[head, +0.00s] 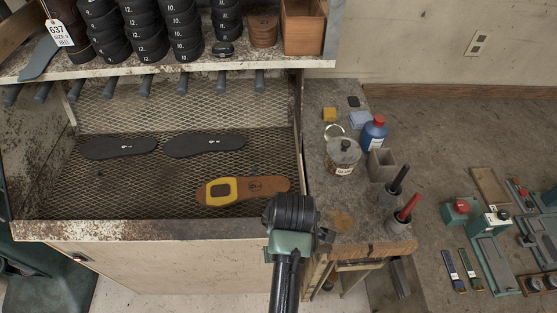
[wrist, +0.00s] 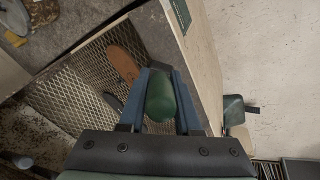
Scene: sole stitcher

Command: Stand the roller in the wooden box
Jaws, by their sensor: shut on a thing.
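The wooden box (head: 303,28) stands at the right end of the upper shelf in the head view, open at the top. In the wrist view my gripper (wrist: 160,82) has its two blue fingers closed around a rounded dark green piece, which I take to be the roller (wrist: 160,98). The rest of the roller is hidden from me. In the head view my arm reaches up at the front edge of the mesh tray, well below and in front of the box. Its fingers and the held piece cannot be made out there.
The shelf (head: 180,70) carries stacked black rolls beside the box. An orange sole with a yellow piece (head: 243,190) and two black insoles (head: 205,146) lie on the mesh tray (head: 100,195). A tin (head: 343,157), blue bottle (head: 373,135) and red-handled tool (head: 408,207) crowd the right-hand bench.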

